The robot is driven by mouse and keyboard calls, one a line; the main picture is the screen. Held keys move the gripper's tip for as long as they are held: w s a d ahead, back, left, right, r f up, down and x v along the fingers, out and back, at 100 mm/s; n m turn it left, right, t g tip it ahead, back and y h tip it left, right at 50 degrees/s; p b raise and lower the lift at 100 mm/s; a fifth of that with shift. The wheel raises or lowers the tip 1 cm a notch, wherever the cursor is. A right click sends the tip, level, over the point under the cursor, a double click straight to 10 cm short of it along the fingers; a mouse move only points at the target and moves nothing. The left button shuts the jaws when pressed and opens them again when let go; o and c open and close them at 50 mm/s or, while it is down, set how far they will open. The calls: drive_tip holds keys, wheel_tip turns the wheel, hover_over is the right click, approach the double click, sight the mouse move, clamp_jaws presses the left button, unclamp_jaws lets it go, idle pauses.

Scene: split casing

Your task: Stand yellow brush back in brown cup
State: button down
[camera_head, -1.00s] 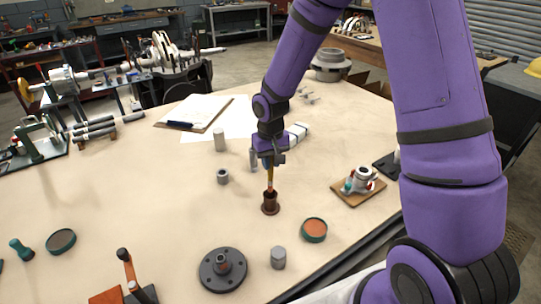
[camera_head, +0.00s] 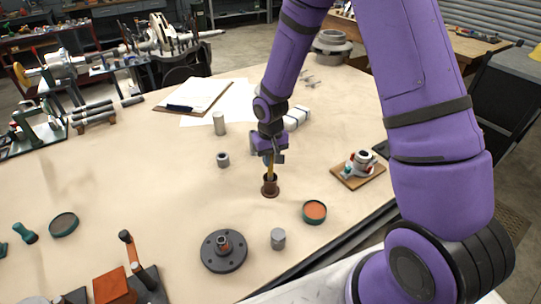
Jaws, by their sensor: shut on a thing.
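The brown cup (camera_head: 270,187) stands upright on the table near its middle. The yellow brush (camera_head: 270,166) is upright above the cup's mouth, and its lower end is hidden by the cup's rim, so it appears to be in the cup. My gripper (camera_head: 270,156) is directly above the cup, pointing down, and is shut on the upper part of the brush. The fingertips are small in this view and partly merge with the purple wrist.
An orange-filled round tin (camera_head: 314,211), a grey cylinder (camera_head: 278,238) and a dark flange (camera_head: 224,250) stand in front of the cup. A small grey ring (camera_head: 223,159) lies to its left. A wooden board with a fitting (camera_head: 358,170) is at right. The table left of the cup is mostly clear.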

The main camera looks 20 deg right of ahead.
drive_tip(key=c, duration=0.9)
unclamp_jaws()
drive_tip(key=shift+c, duration=0.2)
wheel_tip(320, 180, up, 11)
drive_tip(key=shift+f, duration=0.1)
idle(0.4)
drive_tip(key=s+d+r+t, duration=0.1)
drive_tip(key=s+d+r, duration=0.1)
drive_tip(key=s+r, duration=0.5)
drive_tip(key=s+d+r+t, duration=0.2)
drive_tip(key=s+r, duration=0.2)
drive_tip(key=r, duration=0.7)
drive_tip(key=s+d+r+t, duration=0.1)
drive_tip(key=s+r, duration=0.2)
drive_tip(key=s, duration=0.5)
drive_tip(key=s+d+r+t, duration=0.1)
drive_tip(key=s+r, duration=0.3)
drive_tip(key=s, duration=0.4)
drive_tip(key=shift+d, duration=0.45)
